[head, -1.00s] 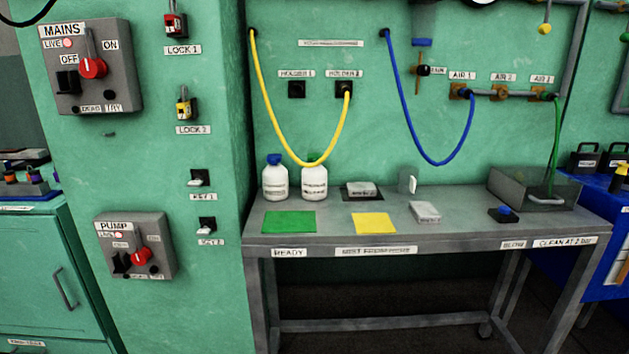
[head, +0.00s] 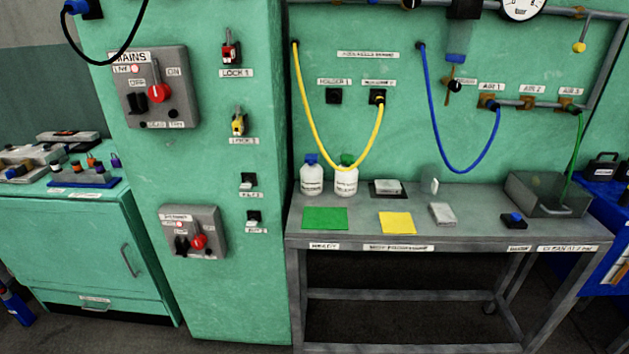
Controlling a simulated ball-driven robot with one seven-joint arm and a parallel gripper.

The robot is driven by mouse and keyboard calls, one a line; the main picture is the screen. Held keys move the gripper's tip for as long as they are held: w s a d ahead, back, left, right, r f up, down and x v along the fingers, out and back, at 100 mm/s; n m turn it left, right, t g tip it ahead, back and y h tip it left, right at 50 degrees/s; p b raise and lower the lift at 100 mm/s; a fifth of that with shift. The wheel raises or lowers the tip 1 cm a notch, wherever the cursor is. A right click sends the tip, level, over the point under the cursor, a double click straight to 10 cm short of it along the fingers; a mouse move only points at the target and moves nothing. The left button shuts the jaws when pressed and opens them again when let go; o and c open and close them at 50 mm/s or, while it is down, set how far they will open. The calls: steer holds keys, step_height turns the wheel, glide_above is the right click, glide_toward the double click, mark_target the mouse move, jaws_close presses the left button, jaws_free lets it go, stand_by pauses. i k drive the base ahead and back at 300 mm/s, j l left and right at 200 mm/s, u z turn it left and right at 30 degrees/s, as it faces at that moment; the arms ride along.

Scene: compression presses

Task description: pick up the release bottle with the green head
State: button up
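The release bottle with the green head (head: 346,180) is white with a label and stands upright at the back left of the grey workbench (head: 461,231). The hanging yellow hose (head: 321,161) passes in front of its green head and partly hides it. A similar white bottle with a blue head (head: 312,178) stands just left of it, close beside it. My gripper is not in view.
A green mat (head: 325,218) and a yellow mat (head: 397,222) lie at the bench front. A grey block (head: 442,213), a blue-buttoned box (head: 514,220) and a grey tray (head: 546,196) are further right. A tall green cabinet with the mains panel (head: 158,90) stands left.

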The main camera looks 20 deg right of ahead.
mark_target(345, 186)
steer(key=i+l+u, duration=0.15)
steer(key=l+u, duration=0.2)
steer(key=i+l+u, duration=0.15)
steer(key=l+u, duration=0.25)
steer(key=j, duration=0.1)
